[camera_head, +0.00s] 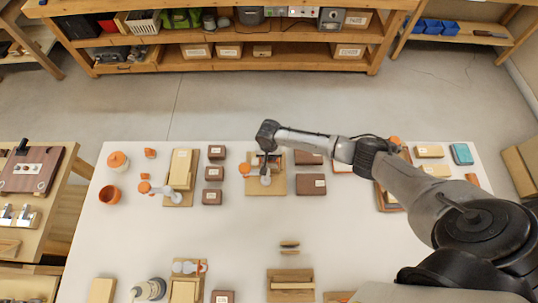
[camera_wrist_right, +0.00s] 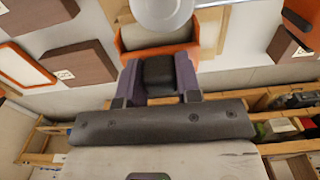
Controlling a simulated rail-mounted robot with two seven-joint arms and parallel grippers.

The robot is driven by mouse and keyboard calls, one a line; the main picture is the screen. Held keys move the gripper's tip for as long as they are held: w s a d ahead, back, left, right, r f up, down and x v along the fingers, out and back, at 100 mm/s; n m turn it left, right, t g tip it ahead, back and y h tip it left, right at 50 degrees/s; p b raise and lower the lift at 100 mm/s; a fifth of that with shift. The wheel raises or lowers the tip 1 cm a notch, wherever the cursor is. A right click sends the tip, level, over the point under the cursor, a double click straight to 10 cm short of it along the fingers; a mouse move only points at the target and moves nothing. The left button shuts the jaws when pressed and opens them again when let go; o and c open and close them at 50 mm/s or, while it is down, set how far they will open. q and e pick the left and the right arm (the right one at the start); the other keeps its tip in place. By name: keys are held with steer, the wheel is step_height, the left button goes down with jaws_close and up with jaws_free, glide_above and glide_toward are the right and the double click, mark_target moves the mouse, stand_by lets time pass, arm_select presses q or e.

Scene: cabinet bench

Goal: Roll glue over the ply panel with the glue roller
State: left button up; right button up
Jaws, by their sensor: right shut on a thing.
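My right gripper (camera_head: 265,165) reaches in from the right over the middle of the white table. It is shut on the glue roller, whose orange part (camera_head: 245,168) shows just left of the fingers. In the right wrist view the orange part (camera_wrist_right: 140,35) lies at the fingertips (camera_wrist_right: 158,68), with a pale round part (camera_wrist_right: 160,8) beyond it. The pale ply panel (camera_head: 267,187) lies on the table under the gripper; the arm and roller hide part of it. Whether the roller touches the panel is unclear. My left gripper is not in view.
Brown blocks (camera_head: 311,184) stand close right of the panel, and more (camera_head: 213,173) to its left. An orange-handled tool (camera_head: 150,188) lies by a wooden board (camera_head: 181,168).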

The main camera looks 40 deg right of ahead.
steer(key=shift+f, duration=0.3)
steer(key=shift+f, duration=0.3)
stand_by(0.3)
steer(key=shift+w+d+b, duration=0.1)
steer(key=shift+b, duration=0.2)
steer(key=shift+w+d+b, duration=0.4)
steer(key=shift+w+d, duration=0.3)
steer(key=shift+w, duration=0.1)
steer(key=shift+s+a+r+p, duration=0.15)
steer(key=shift+s+a+p, duration=0.25)
steer(key=shift+p, duration=0.25)
steer(key=shift+s+a+p, duration=0.45)
steer(key=shift+s+p, duration=0.1)
steer(key=shift+f, duration=0.2)
